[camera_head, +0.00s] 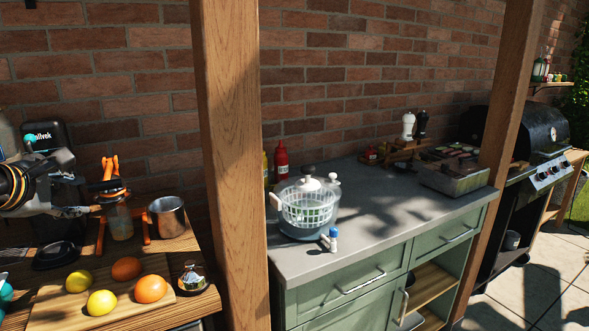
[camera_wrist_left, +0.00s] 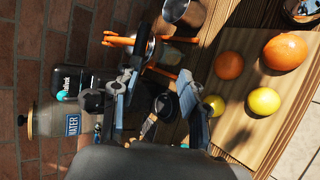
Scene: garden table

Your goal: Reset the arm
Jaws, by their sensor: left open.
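My left arm comes in from the left edge in the head view. My left gripper (camera_head: 104,197) is over the wooden table, in front of an orange-framed juicer press (camera_head: 112,170), overlapping it in the picture. In the wrist view the left gripper (camera_wrist_left: 158,97) shows two spread fingers with nothing held between them. The juicer (camera_wrist_left: 140,42) lies beyond the fingers there; I cannot tell whether they touch it. My right gripper is in neither view.
Oranges (camera_head: 151,289) and lemons (camera_head: 102,303) lie on a cutting board (camera_head: 50,308). A metal pot (camera_head: 167,216) stands right of the juicer. A wooden post (camera_head: 228,150) separates this table from the grey counter (camera_head: 380,225) holding a salad spinner (camera_head: 307,210). A water dispenser (camera_wrist_left: 45,121) stands nearby.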

